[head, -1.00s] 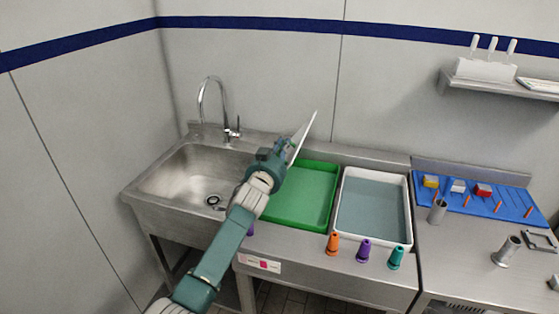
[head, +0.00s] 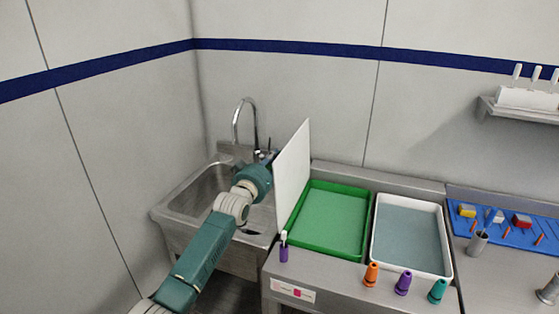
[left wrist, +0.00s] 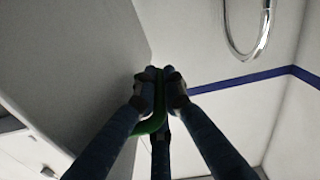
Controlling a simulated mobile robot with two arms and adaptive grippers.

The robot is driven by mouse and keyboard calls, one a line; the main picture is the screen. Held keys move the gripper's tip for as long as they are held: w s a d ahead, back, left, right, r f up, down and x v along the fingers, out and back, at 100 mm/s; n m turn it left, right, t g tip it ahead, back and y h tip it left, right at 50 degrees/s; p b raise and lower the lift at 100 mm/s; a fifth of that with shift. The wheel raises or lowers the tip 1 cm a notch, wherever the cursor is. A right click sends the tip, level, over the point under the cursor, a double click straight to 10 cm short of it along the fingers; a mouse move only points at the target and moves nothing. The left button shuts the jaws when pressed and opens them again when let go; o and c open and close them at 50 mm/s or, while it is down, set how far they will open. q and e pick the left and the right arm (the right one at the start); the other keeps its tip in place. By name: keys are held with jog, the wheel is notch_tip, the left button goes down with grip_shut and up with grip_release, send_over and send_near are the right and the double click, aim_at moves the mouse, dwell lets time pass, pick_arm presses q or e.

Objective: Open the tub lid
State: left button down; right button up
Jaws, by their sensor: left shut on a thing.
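The white tub lid (head: 292,176) stands about upright along the left edge of the green tub (head: 318,251), with its broad face showing in the head view. The tub lies uncovered, with a flat lighter green surface inside. My left gripper (head: 266,168) is at the lid's left side, its fingertips partly hidden. In the left wrist view, my left gripper (left wrist: 161,82) is shut on a curved green handle (left wrist: 152,125) beside the lid's grey-looking face (left wrist: 75,65). My right gripper is not in view.
A white tray (head: 448,250) stands right of the green tub. The sink (head: 200,197) and faucet (head: 237,118) are left.

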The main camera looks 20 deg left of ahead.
pick_arm(q)
jog(key=shift+a, duration=0.25)
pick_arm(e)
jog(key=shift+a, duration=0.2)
pick_arm(q)
jog(key=c, duration=1.8)
grip_release()
jog(key=shift+c, duration=0.2)
jog(key=shift+s+f, duration=0.1)
jog(key=shift+s, duration=0.05)
jog(key=s, duration=1.1)
jog(key=shift+s+a, duration=0.25)
jog(key=shift+s, duration=0.1)
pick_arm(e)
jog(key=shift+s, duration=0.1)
